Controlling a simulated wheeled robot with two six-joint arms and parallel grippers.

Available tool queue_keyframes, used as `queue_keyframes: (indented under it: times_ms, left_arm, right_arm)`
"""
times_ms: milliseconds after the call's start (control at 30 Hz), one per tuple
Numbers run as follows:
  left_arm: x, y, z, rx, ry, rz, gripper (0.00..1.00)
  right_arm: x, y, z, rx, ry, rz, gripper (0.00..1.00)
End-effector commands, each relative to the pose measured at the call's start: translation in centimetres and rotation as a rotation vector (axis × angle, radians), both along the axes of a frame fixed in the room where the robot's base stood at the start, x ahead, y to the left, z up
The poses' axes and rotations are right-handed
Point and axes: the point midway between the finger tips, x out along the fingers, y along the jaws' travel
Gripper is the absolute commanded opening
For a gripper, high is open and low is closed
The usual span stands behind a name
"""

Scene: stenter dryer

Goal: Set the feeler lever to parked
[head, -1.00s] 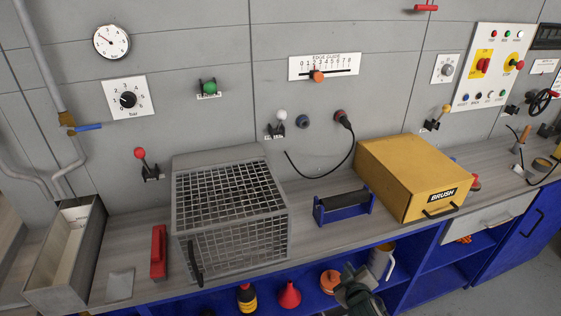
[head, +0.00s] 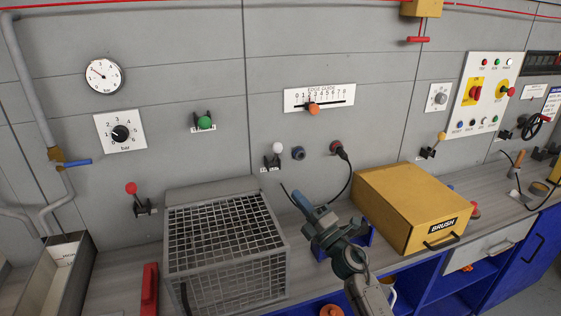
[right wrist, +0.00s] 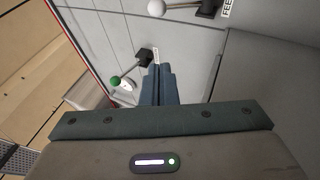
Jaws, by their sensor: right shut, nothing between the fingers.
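The feeler lever is the white-knobbed lever (head: 277,148) on the grey wall, left of a dark round socket. Its white knob (right wrist: 157,7) also shows at the top of the right wrist view, beside a label beginning "FEE". The knob stands up above its dark mount. My right gripper (head: 298,196) is shut and empty, in front of the wall, below and slightly right of the lever and apart from it. Its blue fingers (right wrist: 159,70) are together in the right wrist view. My left gripper is not in view.
A wire-mesh box (head: 222,245) stands on the bench left of my right arm. A yellow BRUSH box (head: 412,200) is to its right. A black cable (head: 350,180) hangs from a red plug on the wall. A green-knobbed lever (head: 205,123) is up to the left.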

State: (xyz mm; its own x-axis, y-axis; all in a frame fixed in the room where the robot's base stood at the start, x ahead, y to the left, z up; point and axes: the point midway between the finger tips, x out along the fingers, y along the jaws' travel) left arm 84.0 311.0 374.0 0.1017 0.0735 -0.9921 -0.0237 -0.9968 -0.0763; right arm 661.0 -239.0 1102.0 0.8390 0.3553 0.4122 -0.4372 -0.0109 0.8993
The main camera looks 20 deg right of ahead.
Motion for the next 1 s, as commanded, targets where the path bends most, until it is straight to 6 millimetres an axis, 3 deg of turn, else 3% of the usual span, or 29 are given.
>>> queue_keyframes:
  times_ms: [167, 500, 600, 800, 1000]
  left_arm:
    - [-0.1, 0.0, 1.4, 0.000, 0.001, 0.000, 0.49]
    - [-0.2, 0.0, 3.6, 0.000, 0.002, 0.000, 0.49]
    - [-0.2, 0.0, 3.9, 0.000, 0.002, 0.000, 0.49]
    - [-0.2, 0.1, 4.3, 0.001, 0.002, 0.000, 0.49]
    - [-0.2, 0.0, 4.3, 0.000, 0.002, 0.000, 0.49]
  right_arm:
    - [2.1, 0.9, 1.5, 0.004, -0.001, 0.001, 0.00]
    - [8.1, 3.5, 4.4, 0.006, 0.001, 0.001, 0.00]
    - [9.5, 2.8, 4.9, 0.003, 0.002, 0.000, 0.00]
    - [11.1, 1.9, 5.5, 0.005, 0.003, 0.000, 0.00]
    - [11.4, 1.7, 5.5, 0.004, 0.002, 0.000, 0.00]
